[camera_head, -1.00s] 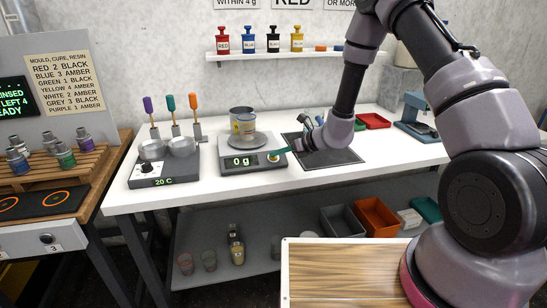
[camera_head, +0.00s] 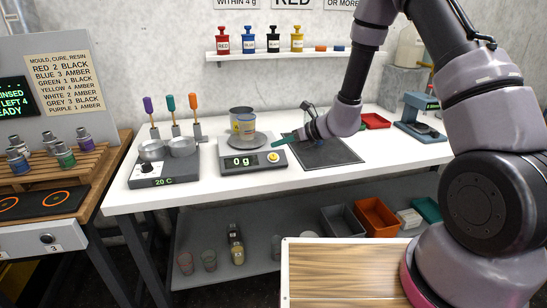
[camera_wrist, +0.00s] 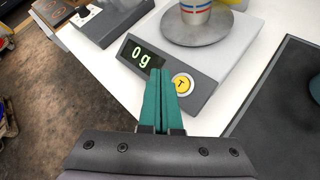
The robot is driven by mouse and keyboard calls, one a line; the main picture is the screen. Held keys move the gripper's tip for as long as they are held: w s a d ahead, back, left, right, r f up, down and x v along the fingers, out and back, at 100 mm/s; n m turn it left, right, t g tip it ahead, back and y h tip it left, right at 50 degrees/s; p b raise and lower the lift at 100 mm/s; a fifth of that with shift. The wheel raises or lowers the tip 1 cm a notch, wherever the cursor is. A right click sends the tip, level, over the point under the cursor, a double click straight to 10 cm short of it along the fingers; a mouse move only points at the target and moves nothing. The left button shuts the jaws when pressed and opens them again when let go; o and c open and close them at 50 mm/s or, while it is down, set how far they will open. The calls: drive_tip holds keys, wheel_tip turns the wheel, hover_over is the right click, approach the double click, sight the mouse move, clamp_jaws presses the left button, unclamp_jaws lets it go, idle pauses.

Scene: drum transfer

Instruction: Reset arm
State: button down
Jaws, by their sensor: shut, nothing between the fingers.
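My gripper (camera_head: 279,142) is shut and empty, its teal fingers just above the front right part of the scale (camera_head: 240,162). In the wrist view the closed fingers (camera_wrist: 163,85) point toward the scale, left of its yellow T button (camera_wrist: 182,84). Whether they touch the scale I cannot tell. The scale's display (camera_wrist: 141,55) reads 0 g. My arm reaches in from the right over the dark mat (camera_head: 325,153).
A hot plate (camera_head: 163,171) with two metal dishes reads 20 C at left. Several coloured bottles (camera_head: 248,40) stand on the wall shelf. A red tray (camera_head: 376,121) and a blue-grey device (camera_head: 418,115) are at right. White table shows free along the front edge.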

drive_tip(key=shift+s+d+r, duration=0.1)
drive_tip(key=shift+s+r, duration=0.1)
drive_tip(key=shift+r, duration=0.25)
drive_tip(key=s+d+r+n+g, duration=0.1)
drive_tip(key=s+d+r+n, duration=0.2)
drive_tip(key=r, duration=0.4)
drive_tip(key=s+d+r+n+g, duration=0.1)
drive_tip(key=s+r+n, duration=0.35)
drive_tip(key=r, duration=0.25)
drive_tip(key=s+d+r+n, duration=0.3)
drive_tip(key=r+n, duration=0.2)
drive_tip(key=r, duration=0.3)
drive_tip(key=s+d+r+n+t+h, duration=0.2)
drive_tip(key=s+d+r+n+h, duration=0.2)
drive_tip(key=s+d, duration=0.3)
drive_tip(key=s+d+r+n+t+h, duration=0.2)
drive_tip(key=s+d+r+n+h, duration=0.2)
drive_tip(key=d, duration=0.7)
drive_tip(key=s+r+n, duration=0.2)
drive_tip(key=s, duration=0.2)
drive_tip(key=shift+d+h, duration=0.3)
